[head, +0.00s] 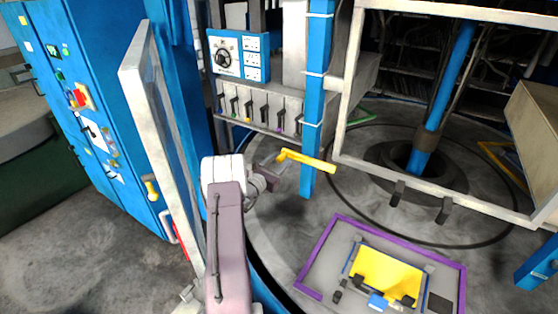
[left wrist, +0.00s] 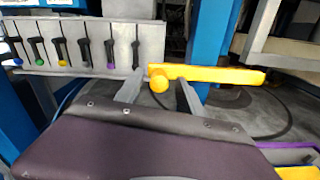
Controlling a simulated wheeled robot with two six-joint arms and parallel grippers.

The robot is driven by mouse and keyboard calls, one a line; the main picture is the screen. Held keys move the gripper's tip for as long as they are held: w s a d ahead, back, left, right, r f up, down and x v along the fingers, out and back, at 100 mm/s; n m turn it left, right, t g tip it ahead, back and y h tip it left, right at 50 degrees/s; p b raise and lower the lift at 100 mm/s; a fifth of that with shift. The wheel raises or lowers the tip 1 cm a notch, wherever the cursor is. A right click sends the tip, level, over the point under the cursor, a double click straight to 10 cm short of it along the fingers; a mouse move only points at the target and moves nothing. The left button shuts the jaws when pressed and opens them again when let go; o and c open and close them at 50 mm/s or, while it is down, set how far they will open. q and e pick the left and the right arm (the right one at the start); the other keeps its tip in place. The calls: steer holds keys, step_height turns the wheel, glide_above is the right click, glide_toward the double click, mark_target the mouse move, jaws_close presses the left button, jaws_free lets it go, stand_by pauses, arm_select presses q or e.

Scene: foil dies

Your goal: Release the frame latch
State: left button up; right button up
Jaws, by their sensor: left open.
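The frame latch is a yellow lever (head: 312,162) on the blue post (head: 310,130), lying roughly level in the head view. In the left wrist view the yellow lever (left wrist: 215,74) runs to the right from a round knob (left wrist: 159,84) at its left end. My left gripper (head: 271,166) is at the lever's left end. In the left wrist view the left gripper (left wrist: 158,86) is open, with one finger on each side of the knob; I cannot tell whether they touch it. My right gripper is not in view.
A pale rectangular frame (head: 341,90) stands right of the post. A control box (head: 238,55) and a rack of several dark-handled levers (head: 258,109) are behind. A blue cabinet (head: 90,90) with a pale open door (head: 160,140) is left. A purple-edged tray (head: 330,236) lies below right.

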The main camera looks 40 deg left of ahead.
arm_select(q)
jaws_close()
steer(key=shift+f, duration=0.1)
stand_by(1.2)
